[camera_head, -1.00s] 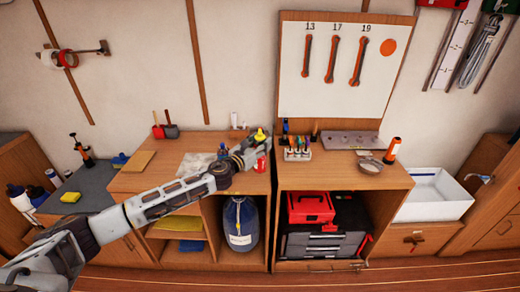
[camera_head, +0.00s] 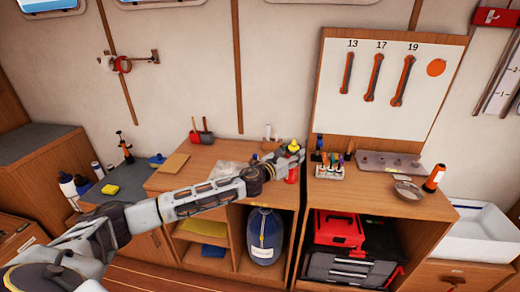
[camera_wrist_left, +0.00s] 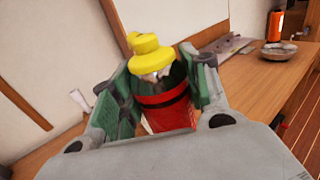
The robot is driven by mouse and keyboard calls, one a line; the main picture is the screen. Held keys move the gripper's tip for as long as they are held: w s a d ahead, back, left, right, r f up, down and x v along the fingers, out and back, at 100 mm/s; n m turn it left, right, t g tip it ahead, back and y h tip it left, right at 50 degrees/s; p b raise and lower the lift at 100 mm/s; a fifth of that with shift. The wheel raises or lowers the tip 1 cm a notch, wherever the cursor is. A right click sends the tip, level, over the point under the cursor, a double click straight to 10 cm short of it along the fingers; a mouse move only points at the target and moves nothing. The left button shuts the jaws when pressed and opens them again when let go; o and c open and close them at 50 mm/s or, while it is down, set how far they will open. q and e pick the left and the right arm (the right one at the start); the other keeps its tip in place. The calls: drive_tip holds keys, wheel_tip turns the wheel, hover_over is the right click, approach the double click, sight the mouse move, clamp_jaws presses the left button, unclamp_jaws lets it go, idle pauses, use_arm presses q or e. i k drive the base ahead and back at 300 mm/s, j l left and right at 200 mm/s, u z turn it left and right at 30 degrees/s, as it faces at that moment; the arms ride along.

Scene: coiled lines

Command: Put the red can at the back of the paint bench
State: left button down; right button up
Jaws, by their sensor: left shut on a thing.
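The red can (camera_wrist_left: 165,112), with a dark band and a yellow top (camera_wrist_left: 150,45), stands between the two green-padded fingers of my left gripper (camera_wrist_left: 160,95) in the left wrist view. The gripper is shut on it. In the head view the red can (camera_head: 292,174) shows partly behind my left gripper (camera_head: 290,156), near the right end of a wooden bench (camera_head: 200,158). I cannot tell whether its base touches the bench top. My right gripper is not in view.
A red and a dark brush or scoop (camera_head: 201,134) stand at the back of the bench. Small bottles (camera_head: 268,133) stand at the back right. The adjoining bench (camera_head: 350,193) holds a pen rack (camera_head: 330,168), a metal dish (camera_head: 408,190) and an orange cylinder (camera_head: 434,178).

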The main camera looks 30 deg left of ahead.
sight(236, 145)
drive_tip(key=i+j, duration=0.15)
drive_tip(key=j, duration=0.2)
drive_tip(key=i+j, duration=0.15)
drive_tip(key=j, duration=0.25)
drive_tip(key=i+j, duration=0.15)
drive_tip(key=j, duration=0.2)
drive_tip(key=i+j, duration=0.15)
drive_tip(key=j, duration=0.2)
drive_tip(key=i+j, duration=0.15)
drive_tip(key=j, duration=0.25)
drive_tip(key=i+j, duration=0.15)
drive_tip(key=j, duration=0.2)
